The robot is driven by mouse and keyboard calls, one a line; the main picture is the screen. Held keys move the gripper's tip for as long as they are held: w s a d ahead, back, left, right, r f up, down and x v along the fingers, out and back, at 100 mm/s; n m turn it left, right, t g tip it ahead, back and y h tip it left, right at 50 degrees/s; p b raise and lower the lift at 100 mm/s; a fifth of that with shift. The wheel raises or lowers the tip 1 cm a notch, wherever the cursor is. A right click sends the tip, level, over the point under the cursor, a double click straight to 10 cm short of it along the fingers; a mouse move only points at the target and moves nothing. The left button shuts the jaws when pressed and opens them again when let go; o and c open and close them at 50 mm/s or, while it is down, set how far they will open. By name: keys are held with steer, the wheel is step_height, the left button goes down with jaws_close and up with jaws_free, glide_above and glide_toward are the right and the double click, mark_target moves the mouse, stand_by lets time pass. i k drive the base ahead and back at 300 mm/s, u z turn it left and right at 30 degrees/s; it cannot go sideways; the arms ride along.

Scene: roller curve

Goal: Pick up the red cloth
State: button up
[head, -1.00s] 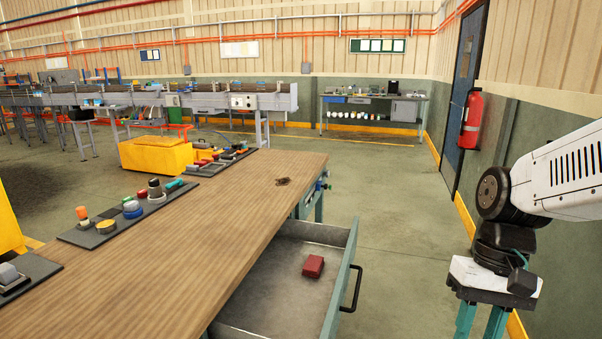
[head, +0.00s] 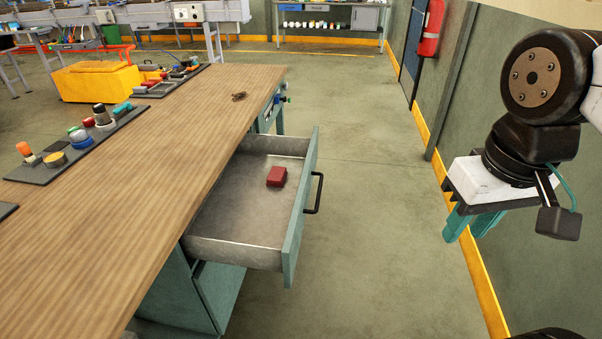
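The red cloth (head: 276,176) is a small, folded, block-like bundle. It lies on the floor of the pulled-out metal drawer (head: 235,215), toward its far half and near the drawer front. My gripper (head: 469,230) hangs at the right of the head view, with its teal fingers pointing down. The fingers are apart with nothing seen between them. The gripper is well to the right of the drawer and does not touch the cloth.
The wooden workbench (head: 130,190) fills the left, with tool trays (head: 75,145) and a small brown item (head: 239,96) on top. The drawer front has a black handle (head: 315,195). Open floor (head: 375,210) lies between drawer and right wall. A fire extinguisher (head: 431,28) hangs there.

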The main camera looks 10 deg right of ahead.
mark_target(277, 176)
steer(key=k, duration=1.2)
steer(key=z, duration=0.45)
steer(key=i, duration=1.15)
steer(key=u, duration=0.55)
steer(key=i, duration=0.45)
steer(key=u, duration=0.35)
